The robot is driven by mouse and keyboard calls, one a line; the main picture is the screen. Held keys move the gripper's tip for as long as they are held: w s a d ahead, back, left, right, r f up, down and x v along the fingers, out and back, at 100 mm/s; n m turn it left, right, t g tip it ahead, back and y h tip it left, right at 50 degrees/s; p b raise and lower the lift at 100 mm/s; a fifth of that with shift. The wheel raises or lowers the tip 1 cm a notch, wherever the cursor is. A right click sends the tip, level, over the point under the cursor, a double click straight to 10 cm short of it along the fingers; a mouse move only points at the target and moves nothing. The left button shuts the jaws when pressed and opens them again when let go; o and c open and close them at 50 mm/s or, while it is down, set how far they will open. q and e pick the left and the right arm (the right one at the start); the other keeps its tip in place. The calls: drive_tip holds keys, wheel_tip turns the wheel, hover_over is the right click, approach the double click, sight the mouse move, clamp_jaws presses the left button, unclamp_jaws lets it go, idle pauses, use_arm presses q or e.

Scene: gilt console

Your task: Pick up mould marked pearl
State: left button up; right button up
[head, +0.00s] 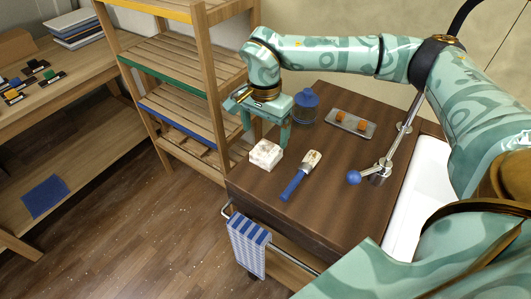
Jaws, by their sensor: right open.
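A white block-like piece with brownish marks (265,154), possibly the mould, sits near the left edge of the dark wooden cart top (325,215). I cannot read the word pearl on it or anywhere else. My right gripper (266,136) points down just behind and above this block, its two teal fingers spread apart with nothing visible between them. One finger is close to the block's back right side; I cannot tell whether they touch. My left gripper is out of view.
A blue-handled brush (299,178) lies right of the block. A blue-lidded jar (305,106), a tray (340,125) with two orange-brown pieces and a metal lever with a blue knob (353,177) are also on the cart. A wooden shelf rack (180,60) stands left of it.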

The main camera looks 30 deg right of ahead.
sight(266, 150)
wheel_tip(266, 150, down, 2)
drive_tip(key=shift+w+f, duration=0.1)
drive_tip(key=shift+f, duration=0.8)
drive_tip(key=f, duration=0.1)
drive_tip(key=f+b, duration=0.1)
drive_tip(key=f, duration=0.2)
drive_tip(key=shift+w+d+f+b, duration=0.15)
drive_tip(key=shift+d+f+b, duration=0.2)
drive_tip(key=shift+d, duration=0.05)
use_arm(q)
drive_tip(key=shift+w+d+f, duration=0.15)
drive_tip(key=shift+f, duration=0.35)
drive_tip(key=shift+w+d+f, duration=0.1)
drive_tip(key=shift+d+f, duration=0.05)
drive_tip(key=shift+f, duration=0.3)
use_arm(e)
drive_tip(key=c, duration=1.1)
